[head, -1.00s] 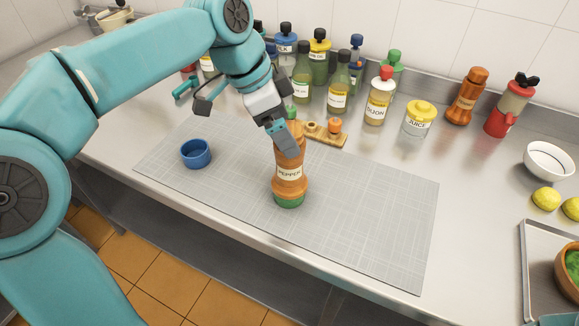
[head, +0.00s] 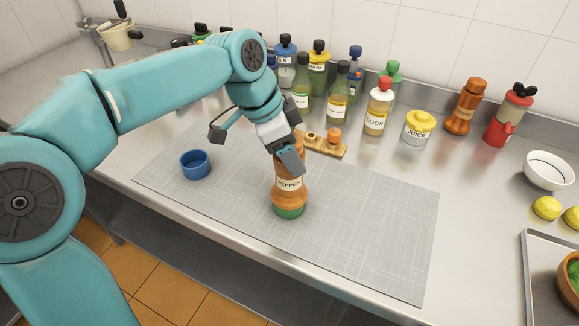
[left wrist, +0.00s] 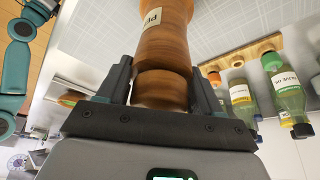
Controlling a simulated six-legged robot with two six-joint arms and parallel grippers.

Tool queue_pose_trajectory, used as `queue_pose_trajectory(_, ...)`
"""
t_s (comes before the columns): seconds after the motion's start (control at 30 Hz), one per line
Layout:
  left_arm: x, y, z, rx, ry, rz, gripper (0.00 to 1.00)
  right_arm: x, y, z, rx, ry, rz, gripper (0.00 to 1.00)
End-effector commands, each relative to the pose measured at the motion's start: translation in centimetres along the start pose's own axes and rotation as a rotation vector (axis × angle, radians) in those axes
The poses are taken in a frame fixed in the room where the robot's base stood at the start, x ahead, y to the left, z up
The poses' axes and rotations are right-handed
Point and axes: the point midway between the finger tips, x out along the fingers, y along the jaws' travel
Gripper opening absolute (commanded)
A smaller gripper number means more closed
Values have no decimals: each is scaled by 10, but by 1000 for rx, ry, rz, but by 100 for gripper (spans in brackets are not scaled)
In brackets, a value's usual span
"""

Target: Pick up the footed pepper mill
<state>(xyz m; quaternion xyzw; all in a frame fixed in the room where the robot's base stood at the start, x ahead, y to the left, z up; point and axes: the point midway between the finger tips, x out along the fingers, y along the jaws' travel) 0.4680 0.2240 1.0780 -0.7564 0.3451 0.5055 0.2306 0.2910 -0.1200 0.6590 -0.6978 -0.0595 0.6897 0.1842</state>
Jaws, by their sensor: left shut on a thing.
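The footed pepper mill (head: 287,194) is an orange-brown wooden mill with a "PEPPER" label and a green foot. It stands upright on the grey cutting mat (head: 370,225). My left gripper (head: 291,163) comes down on its top from the upper left and is shut on it. In the left wrist view the mill (left wrist: 163,50) sits between the two fingers (left wrist: 163,88), with its rounded head close to the palm. The fingers partly hide the top of the mill in the head view.
A blue cup (head: 195,164) stands left of the mill on the mat. A wooden holder (head: 325,146) and several bottles stand behind it. A second orange mill (head: 465,106) is at the back right. The mat's right side is clear.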

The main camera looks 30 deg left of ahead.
Motion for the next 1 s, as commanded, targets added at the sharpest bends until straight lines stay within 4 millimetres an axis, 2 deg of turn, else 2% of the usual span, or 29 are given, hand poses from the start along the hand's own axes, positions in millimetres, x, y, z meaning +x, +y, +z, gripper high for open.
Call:
queue_pose_trajectory(0.17,-8,0,-4,1,3,-3,0,-2,-1,0,0,0,0,83)
queue_pose_trajectory(0.27,-21,-1,-9,1,4,-4,0,-4,-2,0,0,0,0,83)
queue_pose_trajectory(0.37,-44,-1,-20,3,6,-5,0,-10,-4,0,0,0,0,83)
queue_pose_trajectory(0.5,-89,0,-38,3,7,-5,0,-21,-8,0,0,0,0,83)
queue_pose_trajectory(0.7,-143,0,-60,2,4,-3,0,-39,-14,1,0,0,0,83)
queue_pose_trajectory(0.8,-163,0,-68,2,4,-3,0,-46,-17,1,0,0,0,83)
queue_pose_trajectory(1.0,-183,0,-76,0,1,-1,0,-54,-20,1,0,0,0,83)
